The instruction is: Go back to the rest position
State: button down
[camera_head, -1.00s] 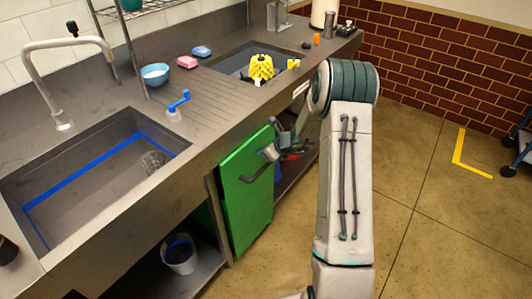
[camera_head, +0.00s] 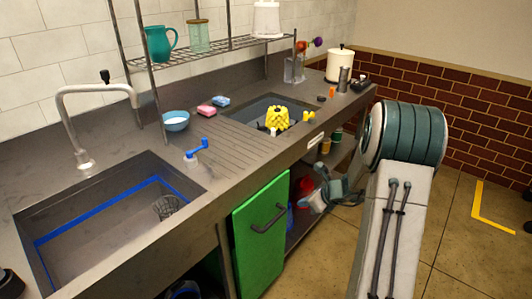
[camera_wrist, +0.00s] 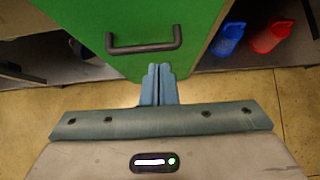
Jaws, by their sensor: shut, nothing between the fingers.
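My gripper (camera_wrist: 158,72) is shut and empty in the wrist view, its two fingers together below the dark handle (camera_wrist: 145,47) of a green cabinet door (camera_wrist: 90,20). The fingers look apart from the handle. In the head view my gripper (camera_head: 325,192) is small and partly hidden by my own arm. It hangs to the right of the green door (camera_head: 260,235), in front of the open lower shelf.
A wire shelf (camera_head: 210,50) stands behind. Red and blue items sit under the counter.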

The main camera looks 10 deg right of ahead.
jog(key=s+a+r+n+g+p, duration=0.3)
jog(key=s+a+r+n+p, duration=0.1)
jog(key=s+a+r+n, duration=0.85)
jog(key=s+r+n+h+p, duration=0.1)
jog(key=s+r+n+h, duration=0.1)
jog(key=s+r+n, duration=0.3)
jog(key=s+d+r+n+g+h+p, duration=0.1)
jog(key=s+r+n, duration=0.4)
jog(key=s+n, duration=0.5)
jog(key=s+h+p, duration=0.1)
jog(key=h, duration=0.1)
jog(key=shift+r+n+h, duration=0.3)
jog(key=shift+n, duration=0.05)
